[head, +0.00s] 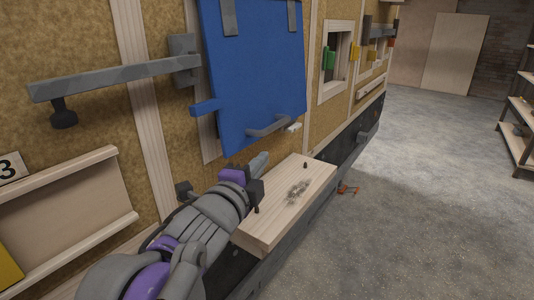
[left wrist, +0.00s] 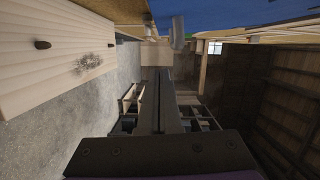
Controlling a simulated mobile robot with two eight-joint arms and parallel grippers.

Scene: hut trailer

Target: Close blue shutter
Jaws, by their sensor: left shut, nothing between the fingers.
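The blue shutter (head: 250,70) hangs on the wall from grey straps at its top. Its lower part appears to stand out from the wooden frame behind it; the exact gap is hard to tell. It has a grey handle (head: 268,127) near its bottom edge and a blue tab (head: 205,106) at its left. My left gripper (head: 263,158) is shut and empty, just below the shutter's bottom edge, left of the handle and above the shelf. In the left wrist view the shutter (left wrist: 245,14) fills the top edge and the handle (left wrist: 178,33) hangs beyond the fingers. My right gripper is out of view.
A wooden shelf (head: 260,230) with a dark stain and a small dark peg juts out under the shutter. A grey bar (head: 115,77) with a dark knob is on the wall at left. A small window (head: 336,62) is at right. The floor (head: 420,200) at right is mostly clear.

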